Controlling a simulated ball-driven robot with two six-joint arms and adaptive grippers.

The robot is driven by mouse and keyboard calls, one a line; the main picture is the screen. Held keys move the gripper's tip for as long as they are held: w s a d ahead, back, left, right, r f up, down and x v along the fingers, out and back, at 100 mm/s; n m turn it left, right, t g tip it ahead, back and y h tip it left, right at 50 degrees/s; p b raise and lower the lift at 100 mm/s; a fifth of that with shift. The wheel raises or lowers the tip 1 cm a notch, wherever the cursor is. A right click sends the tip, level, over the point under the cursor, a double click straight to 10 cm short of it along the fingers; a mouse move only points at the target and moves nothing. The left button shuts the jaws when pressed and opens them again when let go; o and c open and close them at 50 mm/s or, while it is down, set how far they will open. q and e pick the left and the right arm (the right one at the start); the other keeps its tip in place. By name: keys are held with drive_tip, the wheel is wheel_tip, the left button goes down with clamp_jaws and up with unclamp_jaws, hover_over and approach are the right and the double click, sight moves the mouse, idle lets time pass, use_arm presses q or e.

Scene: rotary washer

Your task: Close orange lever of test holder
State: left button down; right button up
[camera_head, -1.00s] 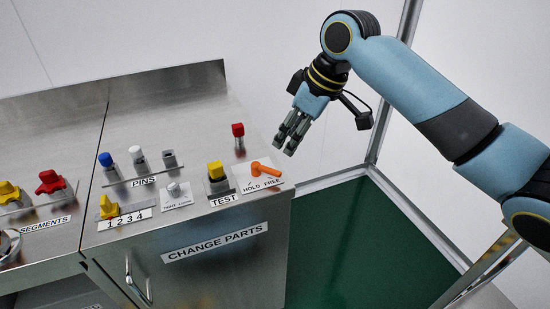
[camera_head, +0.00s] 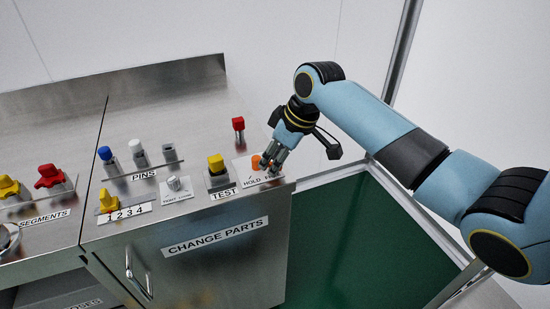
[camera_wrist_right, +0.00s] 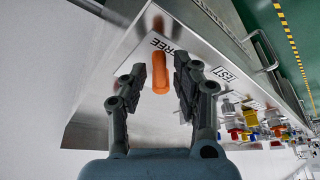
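The orange lever (camera_head: 257,162) sits on the plate labelled HOLD and FREE, at the right end of the steel counter. In the head view my right gripper (camera_head: 273,165) is over it and hides much of it. In the right wrist view the lever (camera_wrist_right: 160,62) stands between the two fingers of my right gripper (camera_wrist_right: 170,82). The fingers are open, with a visible gap on each side of the lever. The yellow-topped test holder (camera_head: 217,166) stands just left of the lever, above the TEST label. My left gripper is not in view.
A red-topped pin (camera_head: 238,125) stands behind the lever. Blue, white and grey pins (camera_head: 137,150), a small knob (camera_head: 174,184) and a yellow selector (camera_head: 107,201) are farther left. The counter's right edge lies close to the lever, with green floor (camera_head: 345,250) beyond.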

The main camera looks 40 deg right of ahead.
clamp_jaws()
